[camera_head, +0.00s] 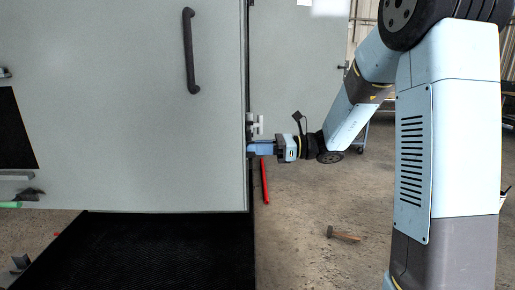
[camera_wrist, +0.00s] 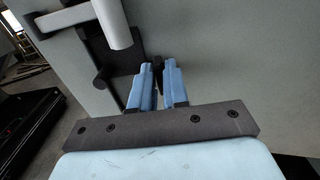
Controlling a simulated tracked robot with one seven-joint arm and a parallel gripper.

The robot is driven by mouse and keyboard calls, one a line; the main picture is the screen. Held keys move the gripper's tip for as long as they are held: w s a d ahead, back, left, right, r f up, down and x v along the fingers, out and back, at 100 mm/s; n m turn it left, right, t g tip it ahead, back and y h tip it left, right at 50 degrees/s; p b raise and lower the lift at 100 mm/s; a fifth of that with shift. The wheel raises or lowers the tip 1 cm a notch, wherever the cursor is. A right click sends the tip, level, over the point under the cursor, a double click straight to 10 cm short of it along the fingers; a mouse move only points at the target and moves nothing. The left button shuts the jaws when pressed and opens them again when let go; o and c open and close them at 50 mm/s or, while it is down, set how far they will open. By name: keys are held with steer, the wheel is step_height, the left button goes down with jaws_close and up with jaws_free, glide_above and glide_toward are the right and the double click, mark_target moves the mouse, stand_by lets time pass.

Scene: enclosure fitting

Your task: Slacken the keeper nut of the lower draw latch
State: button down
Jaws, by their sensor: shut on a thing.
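The lower draw latch (camera_head: 254,124) is a pale fitting at the right edge of the grey enclosure door in the head view. In the wrist view the latch shows as a thick light-grey lever (camera_wrist: 112,22) at the upper left, with dark bracket parts beside it. My gripper (camera_head: 256,148) reaches in from the right, just below the latch. Its blue fingers (camera_wrist: 159,84) are shut on a small dark piece (camera_wrist: 158,68), which seems to be the keeper nut. The fingers hide most of it, so its shape and threads cannot be made out.
The grey door (camera_head: 130,110) with a dark handle (camera_head: 190,50) fills the left. A black ribbed mat (camera_head: 150,250) lies below it. A red bar (camera_head: 265,182) and a hammer (camera_head: 343,235) are on the floor. The floor right of the door is mostly clear.

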steer(key=shift+s+f+n, duration=0.1)
steer(key=shift+f+n, duration=0.05)
steer(key=shift+n, duration=4.7)
steer(key=shift+s+f+n, duration=0.1)
steer(key=shift+f+n, duration=0.1)
steer(key=shift+n, duration=4.6)
steer(key=shift+f+n, duration=0.15)
steer(key=shift+n, duration=4.7)
steer(key=c, duration=1.2)
jaws_free()
steer(key=shift+w, duration=0.1)
